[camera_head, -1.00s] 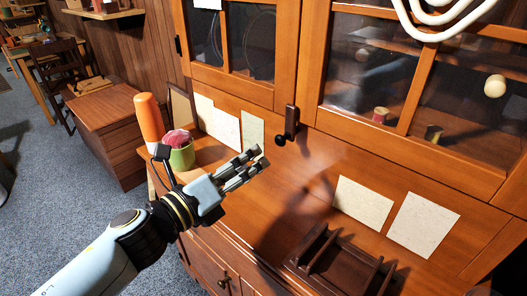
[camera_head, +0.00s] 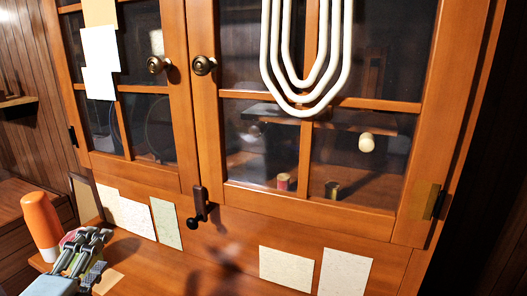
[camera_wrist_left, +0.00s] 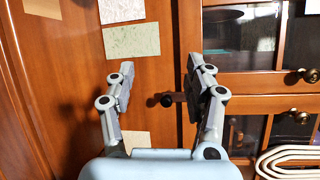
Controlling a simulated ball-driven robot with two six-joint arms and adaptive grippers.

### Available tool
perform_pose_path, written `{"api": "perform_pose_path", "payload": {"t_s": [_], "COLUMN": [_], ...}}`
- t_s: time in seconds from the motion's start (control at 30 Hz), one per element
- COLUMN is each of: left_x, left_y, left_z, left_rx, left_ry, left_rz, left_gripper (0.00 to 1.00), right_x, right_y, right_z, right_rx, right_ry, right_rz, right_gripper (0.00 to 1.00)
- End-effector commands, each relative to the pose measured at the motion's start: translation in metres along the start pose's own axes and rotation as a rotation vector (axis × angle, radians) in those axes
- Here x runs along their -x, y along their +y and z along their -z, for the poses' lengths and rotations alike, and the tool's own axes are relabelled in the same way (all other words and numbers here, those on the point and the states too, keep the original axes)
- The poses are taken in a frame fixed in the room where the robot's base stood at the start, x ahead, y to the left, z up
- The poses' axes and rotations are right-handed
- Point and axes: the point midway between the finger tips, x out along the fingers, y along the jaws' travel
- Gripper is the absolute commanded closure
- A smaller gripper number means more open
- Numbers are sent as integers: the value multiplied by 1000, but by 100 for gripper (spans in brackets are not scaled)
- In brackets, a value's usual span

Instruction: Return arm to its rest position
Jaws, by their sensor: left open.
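My left gripper (camera_head: 84,252) is at the lower left of the head view, above the cabinet's wooden counter and in front of an orange cylinder (camera_head: 40,226). In the left wrist view its two fingers (camera_wrist_left: 160,85) stand apart with nothing between them. Beyond them are the cabinet front and a dark latch (camera_wrist_left: 168,99). The pink and green item by the cylinder is mostly hidden behind the gripper. My right gripper is in neither current view.
The wooden cabinet (camera_head: 205,130) has glass doors with round knobs (camera_head: 204,66). White looped tubing (camera_head: 306,110) hangs on the right door. Paper sheets (camera_head: 286,267) are on the panel below. Spools (camera_head: 284,181) sit behind the glass. The counter's middle looks clear.

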Motion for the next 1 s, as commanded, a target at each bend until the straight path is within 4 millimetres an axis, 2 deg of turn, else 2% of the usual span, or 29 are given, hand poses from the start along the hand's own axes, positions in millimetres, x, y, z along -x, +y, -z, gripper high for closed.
{"api": "perform_pose_path", "payload": {"t_s": [0.03,0.1,0.2,0.3,0.5,0.77,1.0], "left_x": [10,28,58,86,137,202,182], "left_y": [5,19,39,53,67,69,141], "left_z": [-17,-34,-40,-35,-17,10,18], "left_rx": [169,415,704,906,1163,1357,1353], "left_ry": [-80,-191,-321,-418,-565,-729,-765], "left_rz": [-81,-207,-373,-509,-729,-983,-1014], "left_gripper": [47,47,47,47,47,47,47], "right_x": [0,0,0,0,0,0,-9], "right_y": [0,0,0,0,0,0,-1], "right_z": [0,0,0,0,0,0,-2], "right_rx": [0,0,0,0,0,0,0], "right_ry": [0,0,0,0,0,0,-2], "right_rz": [0,0,0,0,0,0,0], "right_gripper": [61,61,61,61,61,61,61]}}
